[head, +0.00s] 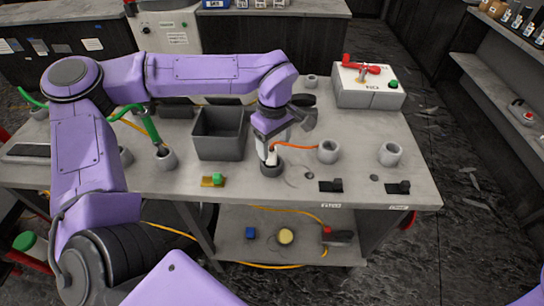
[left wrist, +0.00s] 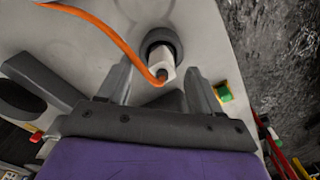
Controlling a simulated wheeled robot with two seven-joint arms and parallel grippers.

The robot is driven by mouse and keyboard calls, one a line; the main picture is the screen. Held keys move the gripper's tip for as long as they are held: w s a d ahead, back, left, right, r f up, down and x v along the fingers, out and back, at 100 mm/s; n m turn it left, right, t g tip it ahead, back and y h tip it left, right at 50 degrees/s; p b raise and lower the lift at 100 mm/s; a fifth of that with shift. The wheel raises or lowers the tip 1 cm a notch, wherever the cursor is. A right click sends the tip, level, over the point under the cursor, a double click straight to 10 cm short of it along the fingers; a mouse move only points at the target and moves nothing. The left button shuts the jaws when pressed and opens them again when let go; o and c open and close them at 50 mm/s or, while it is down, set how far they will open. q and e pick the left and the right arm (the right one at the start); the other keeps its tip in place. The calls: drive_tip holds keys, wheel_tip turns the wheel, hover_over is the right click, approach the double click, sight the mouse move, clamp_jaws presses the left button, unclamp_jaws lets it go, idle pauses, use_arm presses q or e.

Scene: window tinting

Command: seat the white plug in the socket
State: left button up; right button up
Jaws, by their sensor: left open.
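The white plug (head: 271,157) stands in a dark round socket (head: 272,170) near the front edge of the table. An orange cable runs from the plug's top. In the left wrist view the plug (left wrist: 161,66) sits inside the dark ring of the socket (left wrist: 173,38); how deep it is cannot be told. My left gripper (head: 272,138) is above the plug, pointing down. In the left wrist view its fingers (left wrist: 160,76) are spread apart, one on each side of the plug, with visible gaps. My right gripper is not in view.
Light grey round holders (head: 329,152) and (head: 391,154) stand to the right on the table. A dark grey bin (head: 220,152) is at left, near a green block (head: 217,179). A grey box with a red handle (head: 368,88) stands at back right. Black clips lie along the front edge.

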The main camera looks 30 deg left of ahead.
sight(272, 148)
use_arm(q)
drive_tip(key=f, duration=0.2)
drive_tip(key=shift+s+a+f, duration=0.15)
drive_tip(key=shift+s+f, duration=0.05)
drive_tip(key=shift+f, duration=0.2)
drive_tip(key=shift+w+f, duration=0.15)
drive_tip(key=shift+f, duration=0.2)
drive_tip(key=c, duration=1.2)
drive_tip(key=shift+o, duration=0.2)
drive_tip(key=shift+r, duration=0.1)
